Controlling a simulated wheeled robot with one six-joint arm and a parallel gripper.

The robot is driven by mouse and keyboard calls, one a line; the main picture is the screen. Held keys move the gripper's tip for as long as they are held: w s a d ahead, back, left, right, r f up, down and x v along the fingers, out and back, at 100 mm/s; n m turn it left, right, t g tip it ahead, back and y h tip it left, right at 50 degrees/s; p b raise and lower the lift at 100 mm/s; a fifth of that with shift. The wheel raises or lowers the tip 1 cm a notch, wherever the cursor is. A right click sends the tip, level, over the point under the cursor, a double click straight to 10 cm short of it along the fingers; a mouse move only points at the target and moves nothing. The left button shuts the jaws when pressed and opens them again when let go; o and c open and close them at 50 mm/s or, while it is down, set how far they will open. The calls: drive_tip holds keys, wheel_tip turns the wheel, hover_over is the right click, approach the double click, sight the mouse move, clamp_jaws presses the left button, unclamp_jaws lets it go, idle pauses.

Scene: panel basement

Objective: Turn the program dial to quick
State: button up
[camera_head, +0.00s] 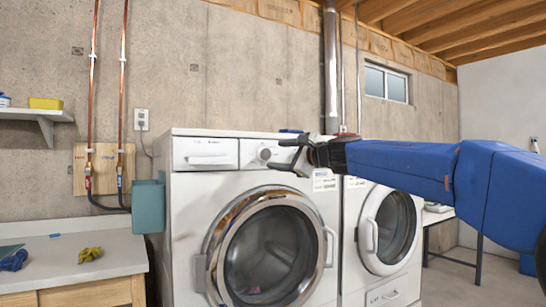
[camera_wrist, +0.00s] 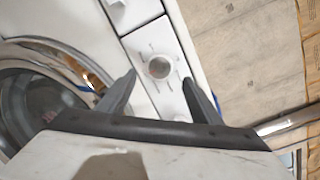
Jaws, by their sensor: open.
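The program dial (camera_wrist: 159,68) is a round grey knob on the white control panel of the washer (camera_head: 186,200). In the head view the dial (camera_head: 264,153) sits at the panel's middle, just left of my gripper (camera_head: 290,157). In the wrist view my gripper (camera_wrist: 160,98) has its two dark fingers spread wide, with the dial ahead between them and slightly beyond the tips. Nothing is between the fingers, and they appear apart from the dial. Short marks surround the dial, but their labels are too small to read, and I cannot tell where it points.
A detergent drawer (camera_head: 208,153) is left of the dial. The washer's round door (camera_head: 272,250) is below, shut. A second machine (camera_head: 386,235) stands at right. A teal bin (camera_head: 148,206) hangs at the washer's left side, beside a counter (camera_head: 60,262) with gloves.

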drive_tip(key=v, duration=1.2)
